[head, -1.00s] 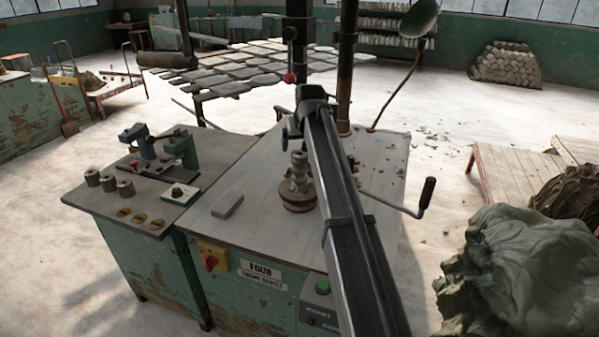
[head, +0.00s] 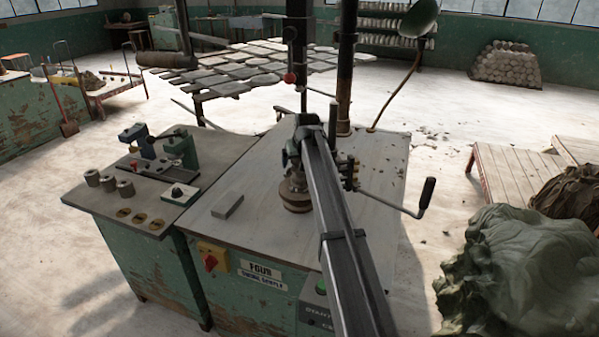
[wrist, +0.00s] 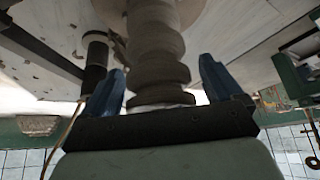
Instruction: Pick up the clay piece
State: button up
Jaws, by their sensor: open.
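A ribbed grey-brown column (head: 296,184), which looks like the clay piece, stands upright on a round brown base (head: 295,205) on the bench top. My arm hides part of it in the head view. In the wrist view the ribbed column (wrist: 155,50) lies between the two blue fingers of my gripper (wrist: 162,66). The gripper is open, with a gap showing between the column and each finger. The gripper also shows in the head view (head: 291,156), beside the column's upper part.
A flat grey block (head: 227,206) lies on the bench top (head: 260,175) left of the column. A crank handle (head: 427,195) sticks out at the right. A side table (head: 120,190) at the left holds a small machine and grey cylinders. A green cloth-like heap (head: 515,265) is at right.

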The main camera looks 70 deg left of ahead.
jog(key=shift+f, duration=0.1)
jog(key=c, duration=1.5)
